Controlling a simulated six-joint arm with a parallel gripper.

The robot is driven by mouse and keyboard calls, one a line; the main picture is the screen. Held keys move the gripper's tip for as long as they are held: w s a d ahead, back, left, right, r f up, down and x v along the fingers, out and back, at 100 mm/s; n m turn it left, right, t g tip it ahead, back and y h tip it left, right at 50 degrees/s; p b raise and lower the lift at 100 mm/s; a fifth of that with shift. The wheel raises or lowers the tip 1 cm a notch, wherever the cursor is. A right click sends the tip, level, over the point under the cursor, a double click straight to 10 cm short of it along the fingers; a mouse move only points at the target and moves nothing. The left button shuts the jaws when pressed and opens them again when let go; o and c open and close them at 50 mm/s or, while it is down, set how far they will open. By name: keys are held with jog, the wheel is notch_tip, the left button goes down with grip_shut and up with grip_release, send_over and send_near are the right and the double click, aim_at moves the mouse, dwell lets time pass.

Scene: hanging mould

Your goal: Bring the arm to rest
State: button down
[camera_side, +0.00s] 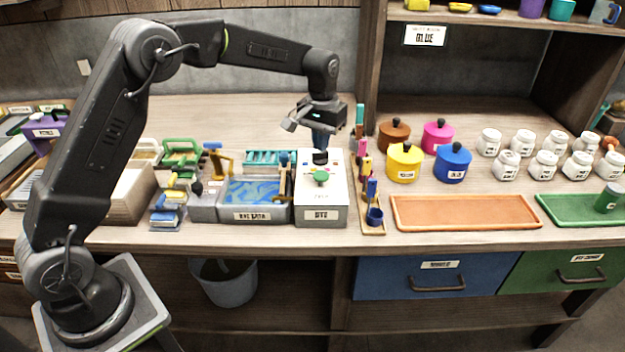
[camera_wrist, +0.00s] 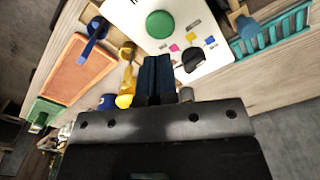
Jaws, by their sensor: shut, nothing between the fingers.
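My gripper (camera_side: 322,140) hangs from the raised arm above the back part of the white DYE box (camera_side: 320,213), fingers pointing down. Its fingers are together with nothing between them; they also show closed in the wrist view (camera_wrist: 158,65). The box has a green round knob (camera_side: 320,177) on top, which shows as a green disc in the wrist view (camera_wrist: 160,24). A black knob (camera_side: 320,157) sits on the box just below the fingertips; I cannot tell whether they touch it.
Left of the box is a tray of blue liquid (camera_side: 255,192). Right of it stand a rack of coloured handles (camera_side: 368,205) and several lidded pots (camera_side: 404,162). An empty orange tray (camera_side: 465,212) and a green tray (camera_side: 570,210) lie further right. A shelf post (camera_side: 371,60) rises behind.

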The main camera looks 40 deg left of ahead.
jog(key=s+d+r+m+t, duration=0.1)
jog(key=s+d+r+t, duration=0.15)
jog(key=s+r, duration=1.1)
jog(key=s+f+m+t, duration=0.2)
jog(key=s+f+t, duration=0.1)
jog(key=s, duration=1.6)
jog(key=shift+s+d, duration=0.2)
jog(key=shift+d, duration=0.1)
